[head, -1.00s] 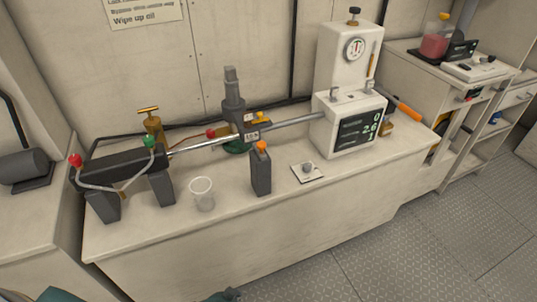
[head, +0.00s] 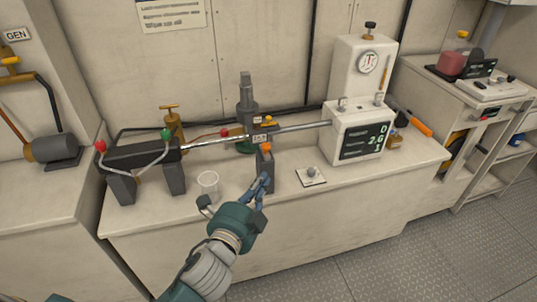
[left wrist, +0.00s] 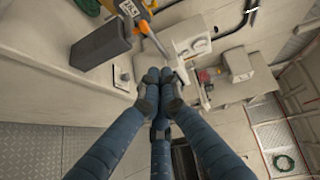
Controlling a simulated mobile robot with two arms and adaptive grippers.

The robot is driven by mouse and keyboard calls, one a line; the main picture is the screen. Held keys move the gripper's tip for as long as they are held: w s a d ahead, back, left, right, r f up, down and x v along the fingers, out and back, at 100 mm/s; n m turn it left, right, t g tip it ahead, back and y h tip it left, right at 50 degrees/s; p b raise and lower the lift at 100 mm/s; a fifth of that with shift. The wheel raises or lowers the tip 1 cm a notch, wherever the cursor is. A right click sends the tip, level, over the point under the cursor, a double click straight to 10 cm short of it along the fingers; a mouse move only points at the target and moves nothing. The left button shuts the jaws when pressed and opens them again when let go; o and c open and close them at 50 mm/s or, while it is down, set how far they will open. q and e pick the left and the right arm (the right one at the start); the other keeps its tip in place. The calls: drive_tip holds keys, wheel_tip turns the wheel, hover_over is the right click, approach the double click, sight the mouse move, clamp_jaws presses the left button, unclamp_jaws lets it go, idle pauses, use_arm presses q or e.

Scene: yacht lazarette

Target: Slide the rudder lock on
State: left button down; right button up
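A dark grey upright block with an orange top (head: 264,160) stands at the bench's front; it also shows in the left wrist view (left wrist: 100,42). Behind it a shiny horizontal rod (head: 292,126) runs between a dark cylinder on two grey stands (head: 140,157) and a white gauge unit (head: 345,125). A small labelled piece (head: 259,138) sits by the rod. I cannot tell which part is the rudder lock. My left gripper (head: 264,180) is in front of the upright block. In the left wrist view its fingertips (left wrist: 159,76) are together and empty. My right gripper is not in view.
A clear cup (head: 208,183) stands left of my gripper, and a white plate with a knob (head: 310,176) lies to its right. A brass valve (head: 171,125) and a dark post (head: 246,100) stand behind the rod. The bench's front right is clear.

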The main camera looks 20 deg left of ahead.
use_arm(q)
drive_tip(key=p, duration=0.2)
approach(265, 148)
drive_tip(key=w+d, duration=0.4)
drive_tip(key=d, duration=0.1)
drive_tip(key=w+a, duration=0.2)
drive_tip(key=shift+w+a+f+p, duration=0.15)
drive_tip(key=shift+w+a+p, duration=0.1)
drive_tip(key=shift+w+p, duration=0.15)
drive_tip(key=w+a, duration=0.2)
drive_tip(key=w, duration=0.1)
